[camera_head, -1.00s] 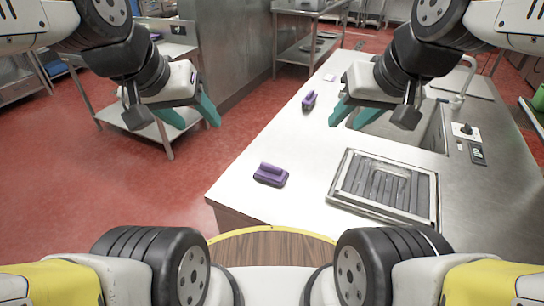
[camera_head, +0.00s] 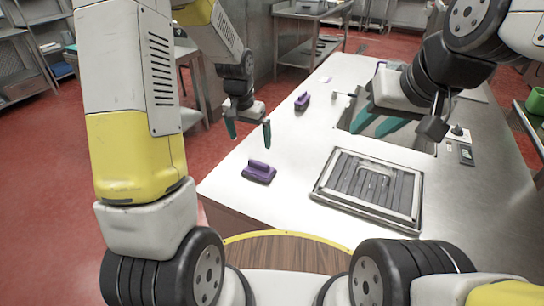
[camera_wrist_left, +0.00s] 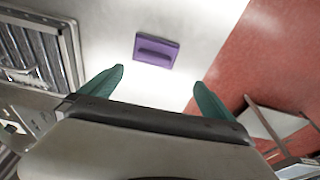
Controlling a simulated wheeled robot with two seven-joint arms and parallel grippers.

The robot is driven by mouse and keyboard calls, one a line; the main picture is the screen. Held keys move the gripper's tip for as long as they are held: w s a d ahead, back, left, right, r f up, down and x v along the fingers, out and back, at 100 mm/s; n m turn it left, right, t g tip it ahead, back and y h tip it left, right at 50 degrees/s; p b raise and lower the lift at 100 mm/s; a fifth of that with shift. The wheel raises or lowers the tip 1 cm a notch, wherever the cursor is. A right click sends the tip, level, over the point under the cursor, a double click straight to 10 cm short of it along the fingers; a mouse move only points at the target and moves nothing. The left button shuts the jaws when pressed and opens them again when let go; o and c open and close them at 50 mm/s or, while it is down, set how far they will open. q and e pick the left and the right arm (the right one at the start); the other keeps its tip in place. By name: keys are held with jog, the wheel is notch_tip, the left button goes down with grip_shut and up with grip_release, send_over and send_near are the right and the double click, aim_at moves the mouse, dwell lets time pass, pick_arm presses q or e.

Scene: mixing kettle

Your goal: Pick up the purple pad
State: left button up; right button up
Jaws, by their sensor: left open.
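A purple pad (camera_head: 259,173) with a raised handle lies on the white counter top near its front left corner. A second purple pad (camera_head: 302,101) lies farther back on the counter. My left gripper (camera_head: 249,134) is open and empty, fingers pointing down, above the counter's left edge between the two pads in the picture. In the left wrist view one purple pad (camera_wrist_left: 156,50) lies just beyond the open left fingertips (camera_wrist_left: 159,77), apart from them; I cannot tell which pad it is. My right gripper (camera_head: 370,128) has its teal fingers apart and empty above the sink area.
A metal-framed grate (camera_head: 369,188) is set in the counter (camera_head: 290,135) right of the near pad. A sink opening lies under my right gripper. A small control box (camera_head: 466,154) is at the right. Red floor is left of the counter.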

aim_at(258, 162)
pick_arm(q)
jog(key=shift+g, duration=0.3)
jog(key=f, duration=0.3)
jog(key=w+d+f, duration=0.1)
jog(key=f, duration=0.3)
jog(key=d+f, duration=0.1)
jog(key=f, duration=0.3)
jog(key=shift+w, duration=0.15)
jog(key=shift+w+f, duration=0.15)
jog(key=shift+f, duration=0.45)
jog(key=c, duration=1.1)
jog(key=shift+r, duration=0.1)
jog(key=shift+r, duration=0.55)
notch_tip(258, 162, up, 2)
jog(key=shift+r, duration=0.15)
jog(key=s, duration=0.5)
jog(key=s+r, duration=0.1)
jog(key=s, duration=0.4)
jog(key=s+d, duration=0.1)
jog(key=s, duration=0.5)
jog(key=shift+d+r, duration=0.1)
jog(key=shift+r, duration=0.15)
